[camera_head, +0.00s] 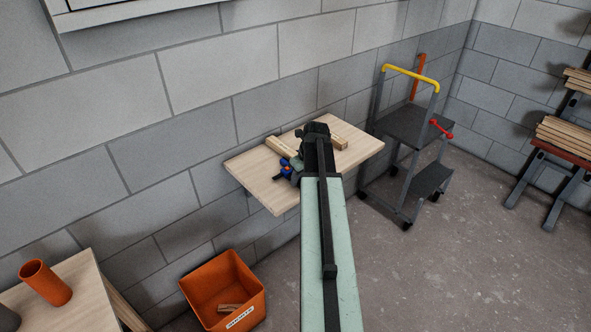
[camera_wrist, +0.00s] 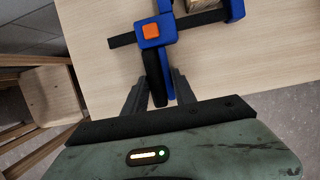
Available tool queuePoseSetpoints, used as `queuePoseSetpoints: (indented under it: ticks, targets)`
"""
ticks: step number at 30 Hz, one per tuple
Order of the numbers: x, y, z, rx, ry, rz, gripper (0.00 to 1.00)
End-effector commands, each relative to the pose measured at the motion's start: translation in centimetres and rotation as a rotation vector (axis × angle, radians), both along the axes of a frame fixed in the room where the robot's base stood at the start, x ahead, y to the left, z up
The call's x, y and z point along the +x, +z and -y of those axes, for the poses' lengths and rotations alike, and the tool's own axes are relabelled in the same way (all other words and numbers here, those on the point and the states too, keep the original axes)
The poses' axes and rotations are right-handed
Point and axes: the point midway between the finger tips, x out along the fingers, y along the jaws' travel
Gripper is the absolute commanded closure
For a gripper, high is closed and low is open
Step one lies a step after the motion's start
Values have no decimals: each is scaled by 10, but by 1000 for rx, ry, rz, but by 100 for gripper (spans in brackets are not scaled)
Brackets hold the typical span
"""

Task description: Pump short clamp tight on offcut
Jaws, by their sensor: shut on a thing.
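The short clamp (camera_wrist: 152,32) is blue with a black bar and an orange button, and lies over the wooden wall shelf (camera_wrist: 255,60). Its blue parts also show in the head view (camera_head: 286,170), left of my arm's end. My gripper (camera_wrist: 160,92) is shut on the clamp's black and blue handle, one finger on each side. A wooden offcut (camera_wrist: 203,4) shows at the top edge of the wrist view, beside the clamp's blue jaw. Whether the jaws touch it cannot be told. In the head view my arm hides much of the shelf's middle.
Two wood pieces lie on the shelf, one left (camera_head: 279,147) and one right (camera_head: 339,143) of my arm. A grey trolley (camera_head: 408,124) stands to the right. An orange bin (camera_head: 208,284) and a table with an orange cup (camera_head: 46,283) are at lower left.

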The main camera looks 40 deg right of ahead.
Motion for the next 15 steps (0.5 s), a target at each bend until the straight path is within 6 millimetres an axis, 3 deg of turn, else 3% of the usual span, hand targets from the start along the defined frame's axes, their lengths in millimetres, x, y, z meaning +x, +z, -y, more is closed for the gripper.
queuePoseSetpoints:
  ticks: [15]
  targets:
    - [0, 0, -8, 1, 0, 0, 100]
